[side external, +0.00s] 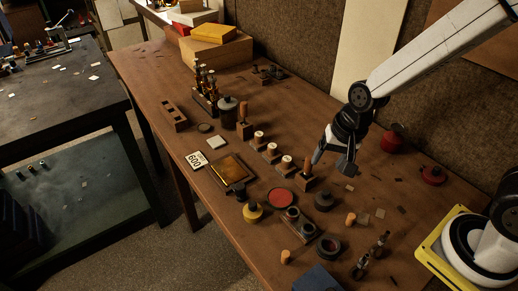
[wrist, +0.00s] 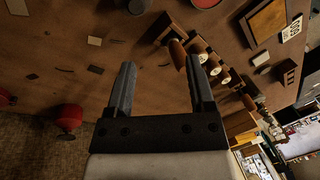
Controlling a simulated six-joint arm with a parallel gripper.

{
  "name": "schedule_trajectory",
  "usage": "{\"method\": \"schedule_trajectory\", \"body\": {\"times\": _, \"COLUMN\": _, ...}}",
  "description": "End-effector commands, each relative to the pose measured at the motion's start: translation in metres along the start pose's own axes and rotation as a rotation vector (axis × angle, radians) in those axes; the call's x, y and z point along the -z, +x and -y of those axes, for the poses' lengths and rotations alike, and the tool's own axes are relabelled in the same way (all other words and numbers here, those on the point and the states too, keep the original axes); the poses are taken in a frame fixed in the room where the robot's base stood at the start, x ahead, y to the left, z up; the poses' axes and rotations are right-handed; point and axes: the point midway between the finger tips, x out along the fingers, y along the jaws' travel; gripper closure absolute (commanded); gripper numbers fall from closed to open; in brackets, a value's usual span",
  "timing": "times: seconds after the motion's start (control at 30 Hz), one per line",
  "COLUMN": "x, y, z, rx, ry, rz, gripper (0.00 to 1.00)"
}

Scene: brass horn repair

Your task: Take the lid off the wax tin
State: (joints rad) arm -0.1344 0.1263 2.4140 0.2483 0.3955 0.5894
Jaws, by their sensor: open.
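My gripper (side external: 333,163) is open and empty above the right part of the wooden bench. I cannot tell for sure which container is the wax tin. A flat round red tin or disc (side external: 281,198) lies left of and nearer than my gripper; it is cut by the top edge of the wrist view (wrist: 205,2). Two red containers, one behind (side external: 393,138) and one with a dark knob (side external: 433,175), stand right of my gripper. No lid is in my fingers.
A wooden block with a row of white-topped spools (side external: 271,152) stands just left of my gripper. Dark round pots (side external: 329,249), a yellow-topped jar (side external: 253,212) and corks (side external: 287,257) crowd the front. A framed amber tray (side external: 232,170) lies farther left. Scraps lie on mostly open bench.

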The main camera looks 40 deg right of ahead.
Motion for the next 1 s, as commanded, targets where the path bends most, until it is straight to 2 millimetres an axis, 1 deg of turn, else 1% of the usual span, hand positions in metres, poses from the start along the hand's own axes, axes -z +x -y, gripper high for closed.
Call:
{"method": "schedule_trajectory", "body": {"times": 0.03, "x": -0.003, "y": 0.003, "z": 0.009, "rx": 0.008, "ry": 0.073, "rz": 0.014, "gripper": 0.31}}
{"method": "schedule_trajectory", "body": {"times": 0.1, "x": -0.006, "y": 0.006, "z": 0.021, "rx": 0.018, "ry": 0.188, "rz": 0.035, "gripper": 0.31}}
{"method": "schedule_trajectory", "body": {"times": 0.37, "x": -0.023, "y": 0.017, "z": 0.066, "rx": 0.038, "ry": 0.618, "rz": 0.124, "gripper": 0.31}}
{"method": "schedule_trajectory", "body": {"times": 0.6, "x": -0.043, "y": 0.027, "z": 0.105, "rx": 0.024, "ry": 0.989, "rz": 0.215, "gripper": 0.31}}
{"method": "schedule_trajectory", "body": {"times": 0.7, "x": -0.049, "y": 0.029, "z": 0.117, "rx": 0.013, "ry": 1.106, "rz": 0.245, "gripper": 0.31}}
{"method": "schedule_trajectory", "body": {"times": 0.8, "x": -0.054, "y": 0.031, "z": 0.124, "rx": 0.002, "ry": 1.184, "rz": 0.266, "gripper": 0.31}}
{"method": "schedule_trajectory", "body": {"times": 1.0, "x": -0.057, "y": 0.032, "z": 0.129, "rx": -0.004, "ry": 1.237, "rz": 0.279, "gripper": 0.31}}
